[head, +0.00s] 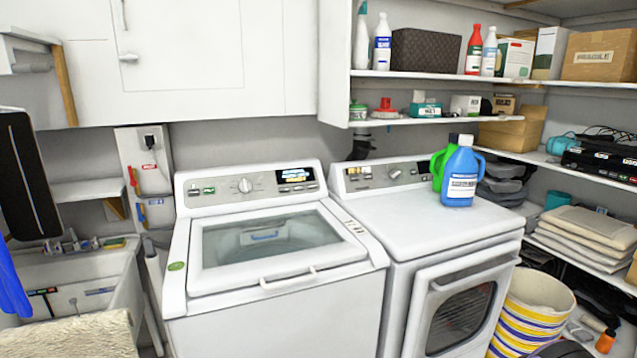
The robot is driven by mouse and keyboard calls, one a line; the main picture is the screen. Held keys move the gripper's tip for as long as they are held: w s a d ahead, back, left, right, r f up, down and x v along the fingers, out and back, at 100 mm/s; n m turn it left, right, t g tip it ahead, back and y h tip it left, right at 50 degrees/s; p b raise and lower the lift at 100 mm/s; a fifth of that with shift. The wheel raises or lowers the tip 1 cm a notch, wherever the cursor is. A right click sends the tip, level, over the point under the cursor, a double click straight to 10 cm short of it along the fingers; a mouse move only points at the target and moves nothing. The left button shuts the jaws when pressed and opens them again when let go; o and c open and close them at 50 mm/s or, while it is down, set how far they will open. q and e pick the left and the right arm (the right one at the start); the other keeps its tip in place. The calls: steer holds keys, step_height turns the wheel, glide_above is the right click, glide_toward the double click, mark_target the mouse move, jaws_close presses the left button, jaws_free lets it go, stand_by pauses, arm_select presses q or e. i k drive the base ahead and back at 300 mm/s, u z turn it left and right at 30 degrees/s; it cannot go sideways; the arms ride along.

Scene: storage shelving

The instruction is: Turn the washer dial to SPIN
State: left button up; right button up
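The white top-loading washer (275,325) stands in the middle of the head view, its glass lid (255,240) closed. Its round dial (245,185) sits on the back control panel, left of a lit display (295,175). The dial's markings are too small to read, so I cannot tell its setting. Neither of my grippers shows in this view.
A white front-door dryer (430,225) stands right of the washer, with its own dial (395,173). A blue jug (460,178) and a green jug (438,170) stand on it. A sink (85,275) is at left, a striped basket (530,315) at right.

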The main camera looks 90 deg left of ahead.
mark_target(245, 186)
steer(key=u, duration=2.3)
